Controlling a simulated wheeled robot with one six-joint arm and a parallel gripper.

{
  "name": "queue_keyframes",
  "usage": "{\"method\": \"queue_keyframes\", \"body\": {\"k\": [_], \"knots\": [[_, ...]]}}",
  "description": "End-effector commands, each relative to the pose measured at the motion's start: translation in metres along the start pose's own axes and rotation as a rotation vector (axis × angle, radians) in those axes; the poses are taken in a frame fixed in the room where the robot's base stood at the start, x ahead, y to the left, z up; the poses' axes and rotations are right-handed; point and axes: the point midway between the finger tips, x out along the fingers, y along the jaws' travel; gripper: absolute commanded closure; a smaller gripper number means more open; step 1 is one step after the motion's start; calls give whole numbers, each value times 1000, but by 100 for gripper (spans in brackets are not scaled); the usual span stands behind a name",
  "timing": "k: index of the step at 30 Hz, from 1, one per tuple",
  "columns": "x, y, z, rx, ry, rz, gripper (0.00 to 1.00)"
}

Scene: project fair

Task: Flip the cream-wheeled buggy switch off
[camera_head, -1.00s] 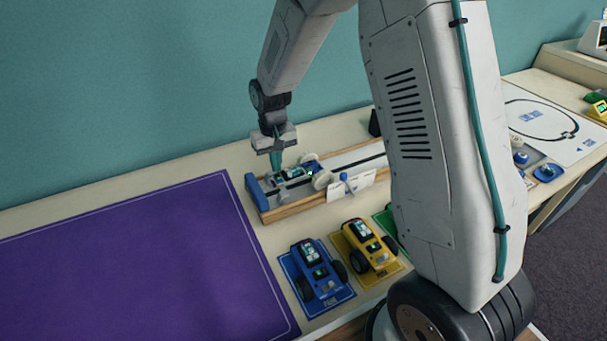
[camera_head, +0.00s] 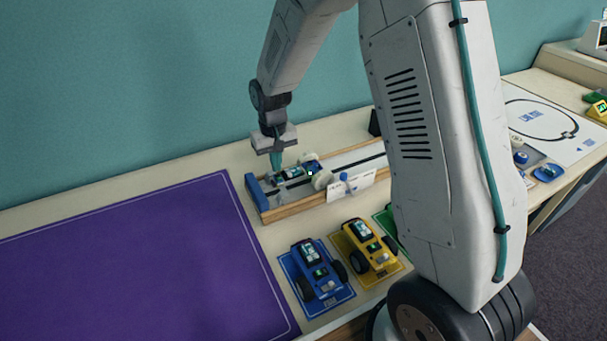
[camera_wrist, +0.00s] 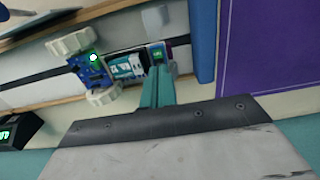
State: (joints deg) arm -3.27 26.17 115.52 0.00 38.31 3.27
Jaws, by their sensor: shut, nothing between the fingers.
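The cream-wheeled buggy (camera_head: 308,170) sits on the track at the back of the table, near the blue end block. In the wrist view the buggy (camera_wrist: 90,72) shows a blue body, cream wheels, a lit green light and a battery pack; I cannot make out the switch's position. My gripper (camera_head: 277,166) is shut and empty, pointing down at the buggy's left end. In the wrist view its fingertips (camera_wrist: 160,72) are at the end of the battery pack; I cannot tell whether they touch it.
The wooden-edged track (camera_head: 290,209) runs right behind my arm, with a blue end block (camera_head: 256,194) and a white card (camera_head: 350,187) in front. A blue buggy (camera_head: 318,275) and a yellow buggy (camera_head: 370,247) stand in front. A purple mat (camera_head: 130,270) lies clear at left.

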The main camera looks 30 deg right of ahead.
Motion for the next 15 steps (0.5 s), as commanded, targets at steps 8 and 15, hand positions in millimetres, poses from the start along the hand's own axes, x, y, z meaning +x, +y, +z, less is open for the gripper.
{"method": "queue_keyframes", "body": {"k": [8,15], "knots": [[0,0,0,0,0,0,100],[3,0,0,0,0,0,100]]}}
